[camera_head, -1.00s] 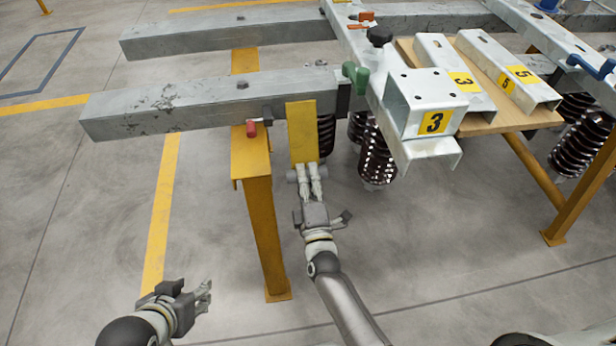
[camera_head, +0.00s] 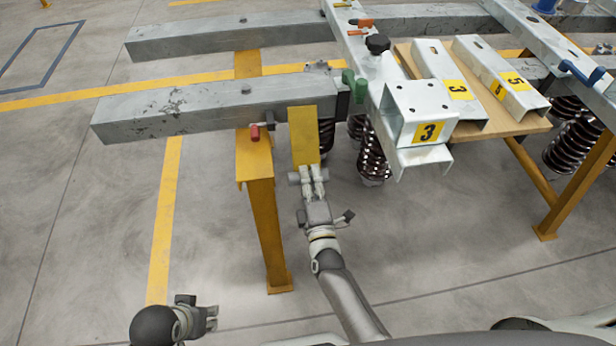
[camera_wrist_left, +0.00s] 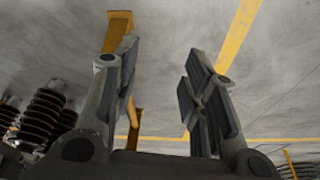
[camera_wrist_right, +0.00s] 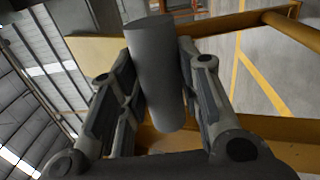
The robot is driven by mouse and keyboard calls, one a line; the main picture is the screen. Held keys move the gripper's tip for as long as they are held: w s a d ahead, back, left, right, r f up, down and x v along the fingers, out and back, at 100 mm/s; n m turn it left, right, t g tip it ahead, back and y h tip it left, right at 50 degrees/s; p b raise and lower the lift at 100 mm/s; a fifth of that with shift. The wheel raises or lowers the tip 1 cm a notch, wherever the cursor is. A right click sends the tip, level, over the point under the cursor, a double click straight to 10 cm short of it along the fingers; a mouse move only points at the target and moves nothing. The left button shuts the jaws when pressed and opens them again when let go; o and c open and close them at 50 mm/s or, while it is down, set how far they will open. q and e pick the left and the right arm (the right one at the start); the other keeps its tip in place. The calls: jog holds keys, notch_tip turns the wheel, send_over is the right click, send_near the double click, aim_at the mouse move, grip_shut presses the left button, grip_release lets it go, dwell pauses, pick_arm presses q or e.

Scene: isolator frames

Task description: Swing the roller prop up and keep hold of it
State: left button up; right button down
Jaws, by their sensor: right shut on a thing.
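The roller prop is a yellow plate (camera_head: 305,135) beside the near end of the frame, below the grey beam. Its grey cylindrical roller (camera_head: 294,178) crosses the plate's lower end. My right gripper (camera_head: 312,180) is shut on the roller from the near side. In the right wrist view the roller (camera_wrist_right: 158,60) stands between both fingers, with yellow metal behind it. My left gripper (camera_head: 212,318) is low at the front left, apart from the frame. In the left wrist view its fingers (camera_wrist_left: 160,80) are spread with nothing between them.
A grey beam (camera_head: 190,110) on a yellow leg (camera_head: 262,225) stands left of the prop. A red-handled pin (camera_head: 254,132), green knob (camera_head: 349,84) and black knob (camera_head: 377,43) are near. Dark ribbed insulators (camera_head: 373,155) hang right. The floor at front left is clear.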

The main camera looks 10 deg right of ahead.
jog(key=shift+s+a+r, duration=0.15)
jog(key=shift+s+a, duration=0.05)
